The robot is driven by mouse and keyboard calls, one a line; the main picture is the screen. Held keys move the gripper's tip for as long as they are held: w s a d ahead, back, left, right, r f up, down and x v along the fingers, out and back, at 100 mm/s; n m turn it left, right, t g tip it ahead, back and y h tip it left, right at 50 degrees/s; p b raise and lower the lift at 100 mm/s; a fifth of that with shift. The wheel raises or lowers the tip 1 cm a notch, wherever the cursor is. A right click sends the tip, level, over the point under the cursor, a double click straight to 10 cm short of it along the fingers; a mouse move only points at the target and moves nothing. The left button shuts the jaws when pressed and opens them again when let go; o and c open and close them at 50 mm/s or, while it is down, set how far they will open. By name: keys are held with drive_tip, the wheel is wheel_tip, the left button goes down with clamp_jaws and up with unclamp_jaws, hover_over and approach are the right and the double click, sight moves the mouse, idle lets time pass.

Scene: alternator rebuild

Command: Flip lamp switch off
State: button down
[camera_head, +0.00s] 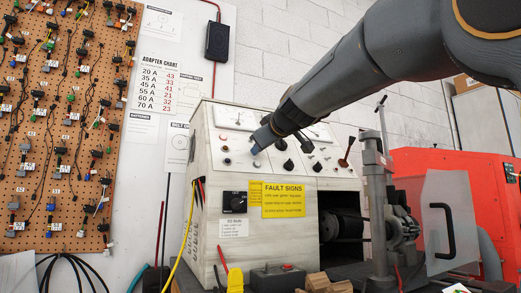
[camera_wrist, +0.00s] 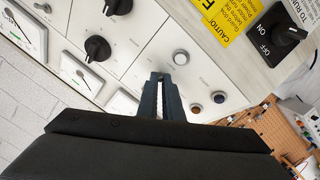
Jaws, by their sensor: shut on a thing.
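The tester's sloping white control panel (camera_head: 232,145) carries gauges, black knobs and small round buttons. My gripper (camera_head: 258,143) reaches down to its left part from the upper right. In the wrist view its narrow dark fingers (camera_wrist: 160,78) are shut on a small control at the panel, mostly hidden between them. I cannot make out a lamp label, so I cannot tell if this is the lamp switch. A black ON/OFF switch (camera_head: 235,202) sits on the front face below; it also shows in the wrist view (camera_wrist: 283,37), apart from the fingers.
Round buttons (camera_wrist: 181,57) and black knobs (camera_wrist: 97,49) lie close around my fingers. A yellow fault sign (camera_head: 284,199) is on the front face. A metal clamp stand (camera_head: 376,190) and a red machine (camera_head: 440,170) stand to the right. A pegboard (camera_head: 60,120) hangs at the left.

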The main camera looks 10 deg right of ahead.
drive_tip(key=c, duration=2.2)
unclamp_jaws()
drive_tip(key=shift+d, duration=0.1)
drive_tip(key=a+v, duration=0.1)
drive_tip(key=v, duration=0.6)
drive_tip(key=shift+s+d, duration=0.4)
drive_tip(key=shift+d, duration=0.1)
